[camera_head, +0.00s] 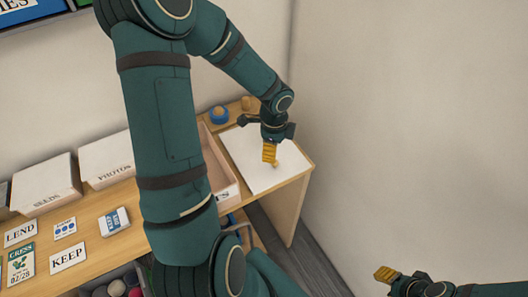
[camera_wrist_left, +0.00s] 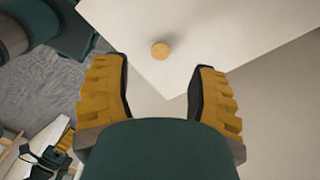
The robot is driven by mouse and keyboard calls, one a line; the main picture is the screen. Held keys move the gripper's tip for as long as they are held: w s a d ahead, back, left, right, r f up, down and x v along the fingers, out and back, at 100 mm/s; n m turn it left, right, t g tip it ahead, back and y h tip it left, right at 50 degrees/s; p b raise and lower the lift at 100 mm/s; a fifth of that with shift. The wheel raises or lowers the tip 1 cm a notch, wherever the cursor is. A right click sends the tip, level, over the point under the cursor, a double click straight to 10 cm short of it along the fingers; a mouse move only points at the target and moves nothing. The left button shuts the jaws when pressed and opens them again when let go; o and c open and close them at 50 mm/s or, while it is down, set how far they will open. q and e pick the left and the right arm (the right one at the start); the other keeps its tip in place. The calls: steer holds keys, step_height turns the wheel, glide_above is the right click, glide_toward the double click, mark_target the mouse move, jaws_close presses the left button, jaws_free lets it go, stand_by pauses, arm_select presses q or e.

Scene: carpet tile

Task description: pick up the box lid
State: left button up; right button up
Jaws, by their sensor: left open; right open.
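The box lid (camera_head: 250,171) is a flat white panel lying at the right end of the wooden desk, and it also shows in the left wrist view (camera_wrist_left: 225,30). A small round wooden knob (camera_wrist_left: 160,50) sits on it. My left gripper (camera_head: 270,153) is above the lid, pointing down. In the left wrist view its yellow fingers (camera_wrist_left: 160,92) are spread, with the knob beyond the gap between them and nothing held. An open pinkish box (camera_head: 222,180) stands left of the lid, partly hidden by my arm. My right gripper (camera_head: 386,274) is low at the right, away from the desk.
Closed white boxes marked SEEDS (camera_head: 45,186) and PHOTOS (camera_head: 106,158) stand along the wall. Cards reading LEND (camera_head: 20,233) and KEEP (camera_head: 68,256) lie in front. A blue round object (camera_head: 219,115) is behind the lid. A wall rises close to the right.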

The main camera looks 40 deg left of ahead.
arm_select(q)
steer(key=f, duration=0.4)
steer(key=f+b, duration=0.1)
steer(key=f, duration=0.2)
steer(key=shift+w+d+f, duration=0.15)
steer(key=shift+w+f, duration=0.05)
steer(key=shift+f, duration=0.15)
jaws_close()
